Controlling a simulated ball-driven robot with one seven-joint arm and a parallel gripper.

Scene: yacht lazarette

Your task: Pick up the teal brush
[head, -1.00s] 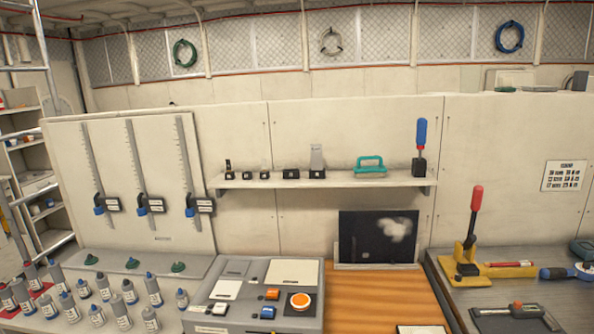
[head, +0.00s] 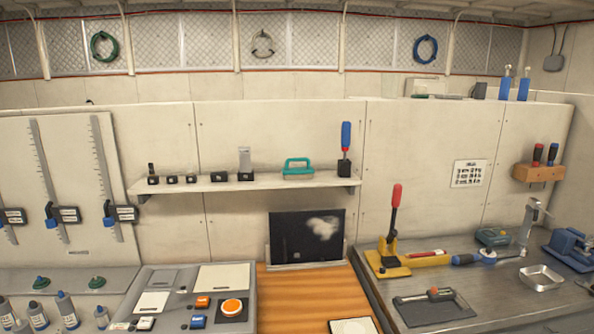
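The teal brush (head: 298,167) sits on the wall shelf (head: 240,184), toward its right end. It has a teal loop handle on top and a paler base resting on the shelf. A blue-handled tool (head: 346,140) stands upright in a black holder just to its right. My gripper does not show in the head view, so I cannot see its fingers or what they hold.
Below the shelf are a dark panel (head: 285,239), a wooden board (head: 300,300) and a control box (head: 180,308). A red-handled yellow press (head: 388,258) stands on the right bench. Small black holders (head: 172,179) line the shelf's left part. Air before the shelf looks clear.

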